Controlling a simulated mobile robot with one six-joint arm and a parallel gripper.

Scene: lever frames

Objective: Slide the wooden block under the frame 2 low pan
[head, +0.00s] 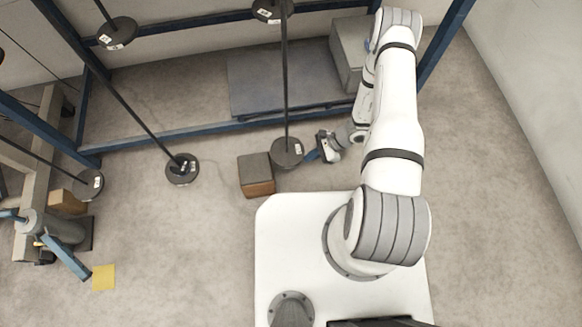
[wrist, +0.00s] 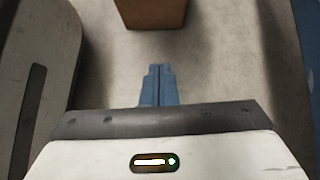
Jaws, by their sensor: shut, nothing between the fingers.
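A wooden block (head: 258,189) with a brown front side and a greyish top sits on the floor. A dark round pan (head: 287,153) on a long rod hangs just right of the block; in the head view they nearly meet, and the gap beneath the pan cannot be judged. A second low pan (head: 182,169) is farther left; no frame number can be read. My gripper (head: 311,157) is right of the nearer pan, low and pointing left. In the wrist view its blue fingers (wrist: 160,85) are shut and empty, with the brown block (wrist: 150,12) ahead, apart from them.
Blue frame beams (head: 230,130) run behind the pans, with a grey plate (head: 275,80) and a grey box (head: 350,50) beyond. Upper discs (head: 118,33) hang higher. At left are another low disc (head: 91,184), a tan block (head: 66,203) and a yellow square (head: 103,277). Floor left of the wooden block is clear.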

